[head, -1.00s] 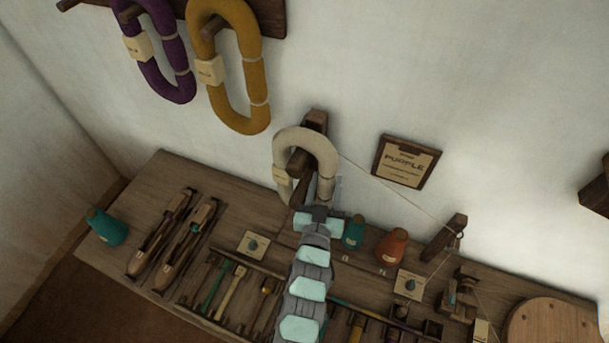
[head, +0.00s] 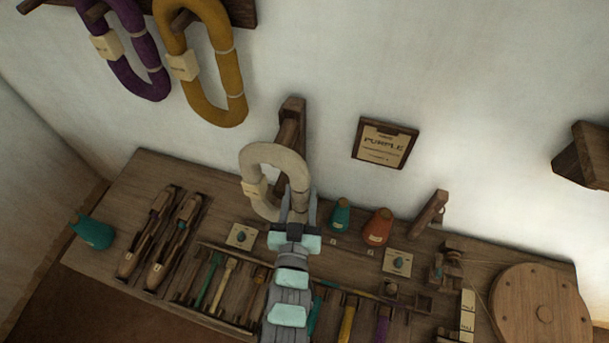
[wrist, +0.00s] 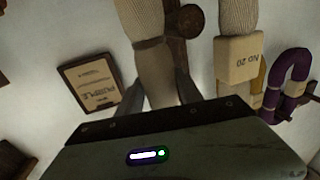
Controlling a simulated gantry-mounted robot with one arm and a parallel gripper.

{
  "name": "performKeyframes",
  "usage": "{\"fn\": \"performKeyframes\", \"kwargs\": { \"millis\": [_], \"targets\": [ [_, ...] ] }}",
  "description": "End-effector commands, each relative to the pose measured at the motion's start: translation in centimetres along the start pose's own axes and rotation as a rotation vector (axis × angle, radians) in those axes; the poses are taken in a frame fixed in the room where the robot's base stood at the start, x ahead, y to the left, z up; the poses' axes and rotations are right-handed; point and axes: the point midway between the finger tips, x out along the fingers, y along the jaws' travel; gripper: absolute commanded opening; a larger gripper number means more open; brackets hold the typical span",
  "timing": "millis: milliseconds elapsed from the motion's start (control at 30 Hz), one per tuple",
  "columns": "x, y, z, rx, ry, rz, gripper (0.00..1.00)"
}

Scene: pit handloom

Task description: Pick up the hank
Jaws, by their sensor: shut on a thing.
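The cream hank (head: 268,154) is a padded loop with a pale label on its left limb. My gripper (head: 299,205) is shut on the lower part of its right limb and holds it in front of the wooden wall post (head: 291,115). In the wrist view the gripped limb of the hank (wrist: 152,65) stands between the two fingers of my gripper (wrist: 157,90). Its label (wrist: 240,60), reading "NO 20", is on the other limb. Whether the hank still touches the post's peg (wrist: 190,20) cannot be told.
A purple hank (head: 135,60) and a mustard hank (head: 233,85) hang at upper left. A "PURPLE" plaque (head: 385,142) is on the wall. The bench (head: 130,185) below holds shuttles, tools, a teal cone (head: 340,215), an orange cone (head: 378,226) and a round wooden disc (head: 540,305).

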Motion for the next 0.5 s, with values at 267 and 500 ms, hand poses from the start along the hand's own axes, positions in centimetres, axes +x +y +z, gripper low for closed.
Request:
{"fn": "performKeyframes", "kwargs": {
  "millis": [267, 500],
  "targets": [
    [-6.9, -0.1, 1.0, 0.0, -0.007, -0.005, 0.0],
    [-11.2, 0.0, 1.4, 0.001, -0.001, -0.002, 0.0]
  ]
}}
